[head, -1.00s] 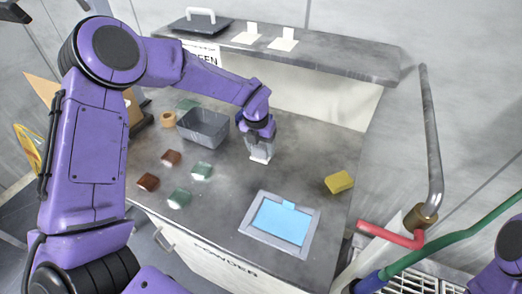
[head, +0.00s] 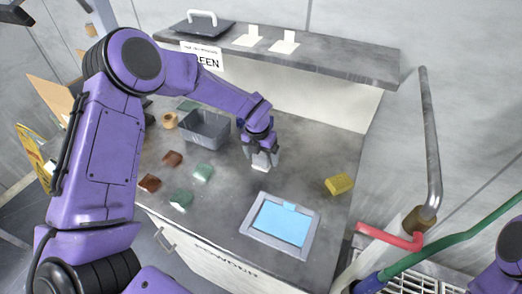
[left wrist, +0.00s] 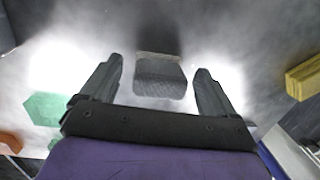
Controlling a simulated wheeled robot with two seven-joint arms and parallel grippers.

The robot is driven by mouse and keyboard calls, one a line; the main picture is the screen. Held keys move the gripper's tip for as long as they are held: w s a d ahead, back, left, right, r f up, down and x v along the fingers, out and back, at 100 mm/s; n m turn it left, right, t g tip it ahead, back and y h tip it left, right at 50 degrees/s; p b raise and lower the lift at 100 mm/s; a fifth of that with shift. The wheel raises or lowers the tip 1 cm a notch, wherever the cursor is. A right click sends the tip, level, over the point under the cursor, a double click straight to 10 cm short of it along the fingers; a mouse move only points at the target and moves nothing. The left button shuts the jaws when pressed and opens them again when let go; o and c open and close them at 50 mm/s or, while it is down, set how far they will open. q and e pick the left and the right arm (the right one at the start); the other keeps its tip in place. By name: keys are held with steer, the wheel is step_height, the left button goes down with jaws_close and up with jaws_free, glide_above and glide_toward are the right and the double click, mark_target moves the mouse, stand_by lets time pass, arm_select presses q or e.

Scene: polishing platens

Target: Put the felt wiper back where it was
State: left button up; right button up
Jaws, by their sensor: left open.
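My left gripper (head: 261,160) is low over the middle of the grey worktop, pointing down. Its two fingers stand apart. In the left wrist view, the left gripper (left wrist: 158,85) has a small dark grey block with a paler brownish edge, which looks like the felt wiper (left wrist: 160,78), between its fingers. Gaps show on both sides, so the fingers do not appear to touch it. In the head view the wiper is mostly hidden by the gripper; only a pale patch shows between the fingers. My right gripper is out of view.
A grey bin (head: 205,130) stands left of the gripper. Green and brown blocks (head: 203,172) lie to the left. A blue pad in a grey frame (head: 245,226) lies in front, and a yellow block (head: 340,184) to the right. A raised shelf (head: 340,62) runs behind.

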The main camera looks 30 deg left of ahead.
arm_select(q)
step_height(320, 180, up, 12)
steer(key=s+b, duration=0.1)
steer(key=b, duration=0.1)
steer(key=shift+a, duration=0.3)
steer(key=shift+s, duration=0.1)
